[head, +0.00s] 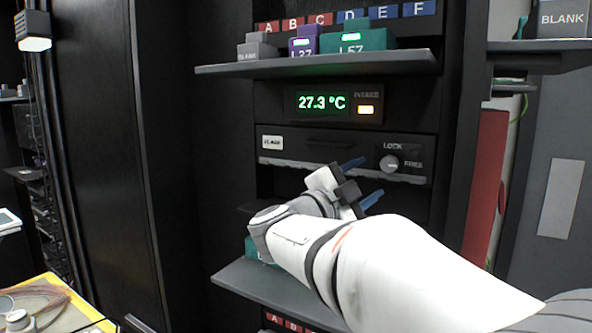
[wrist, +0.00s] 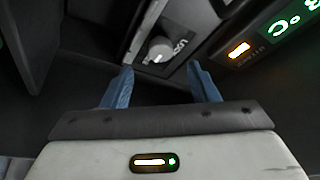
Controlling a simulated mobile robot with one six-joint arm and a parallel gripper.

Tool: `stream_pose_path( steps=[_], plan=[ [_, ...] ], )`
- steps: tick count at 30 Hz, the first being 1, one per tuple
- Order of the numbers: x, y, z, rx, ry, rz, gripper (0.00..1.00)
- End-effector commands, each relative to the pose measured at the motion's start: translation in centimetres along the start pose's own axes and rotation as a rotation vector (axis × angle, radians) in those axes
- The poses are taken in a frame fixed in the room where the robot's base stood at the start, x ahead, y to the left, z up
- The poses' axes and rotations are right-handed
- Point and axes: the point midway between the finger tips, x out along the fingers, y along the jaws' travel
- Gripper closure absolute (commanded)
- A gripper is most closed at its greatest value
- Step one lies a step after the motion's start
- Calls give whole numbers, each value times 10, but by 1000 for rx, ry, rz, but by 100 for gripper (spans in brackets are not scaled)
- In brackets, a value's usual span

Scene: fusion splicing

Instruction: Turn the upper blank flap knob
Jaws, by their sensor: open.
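The upper flap knob (head: 389,162) is a small round light-grey knob on the right end of a dark flap panel (head: 325,145), between the words LOCK and FREE. In the wrist view the knob (wrist: 160,50) lies ahead, roughly midway between the fingertips and beyond them. My gripper (head: 365,181) is open and empty, with blue fingers below and left of the knob in the head view. The fingers also show in the wrist view (wrist: 161,70). They appear apart from the knob.
A temperature display (head: 334,103) reading 27.3 °C sits above the flap. A shelf (head: 320,65) above it carries grey, purple and teal blocks under lettered tags. A lower shelf (head: 265,290) lies beneath my arm. A red panel (head: 485,185) stands at the right.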

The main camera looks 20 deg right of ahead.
Motion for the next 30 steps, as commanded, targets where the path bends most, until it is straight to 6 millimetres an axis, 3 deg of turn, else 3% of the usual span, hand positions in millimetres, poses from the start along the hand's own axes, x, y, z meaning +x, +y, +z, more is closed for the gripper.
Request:
stream_pose_path(
  steps=[15, 26, 30],
  plan=[
    [69, -1, -1, -1, 0, 0, 46],
    [74, -1, 0, 0, -3, -3, 47],
    [74, -1, 0, 0, -3, -2, 58]
  ],
)
